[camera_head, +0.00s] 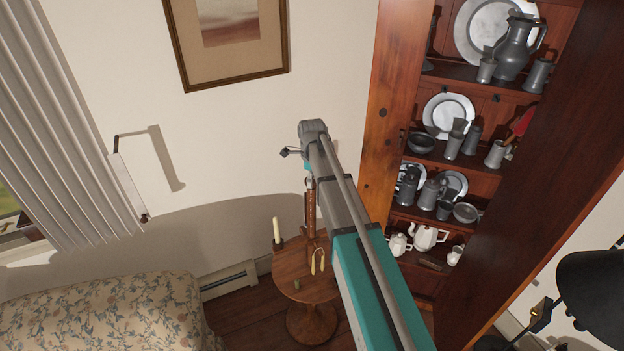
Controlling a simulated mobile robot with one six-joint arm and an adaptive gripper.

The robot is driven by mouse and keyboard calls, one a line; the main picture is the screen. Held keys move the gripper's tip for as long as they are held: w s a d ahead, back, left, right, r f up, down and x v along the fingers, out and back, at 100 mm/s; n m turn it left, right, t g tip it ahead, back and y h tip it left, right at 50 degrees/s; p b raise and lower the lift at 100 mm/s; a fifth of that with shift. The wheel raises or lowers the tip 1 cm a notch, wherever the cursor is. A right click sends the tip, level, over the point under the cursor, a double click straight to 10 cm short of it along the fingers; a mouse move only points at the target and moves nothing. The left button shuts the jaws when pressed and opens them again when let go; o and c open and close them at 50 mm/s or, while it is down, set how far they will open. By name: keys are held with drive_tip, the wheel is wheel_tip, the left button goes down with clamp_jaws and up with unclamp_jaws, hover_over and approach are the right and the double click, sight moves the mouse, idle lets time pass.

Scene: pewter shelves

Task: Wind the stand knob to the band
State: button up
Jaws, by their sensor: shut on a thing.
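A slim reddish-brown wooden stand (311,212) rises from the small round wooden table (290,262), just left of my arm. Its upper end is close to the arm in the picture, and part of it is covered. I cannot make out its knob or the band at this size. My arm reaches up from the lower right and ends in a grey joint above the stand.
The table also bears a candle (277,231), a yellow looped item (318,262) and a small greenish object (297,285). A tall wooden cabinet (391,110) with pewter stands to the right. A floral-covered bed (105,315) is at lower left. A black lamp (595,295) is at lower right.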

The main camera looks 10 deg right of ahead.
drive_tip(key=shift+m, duration=0.6)
drive_tip(key=o, duration=1.1)
drive_tip(key=shift+o, duration=0.2)
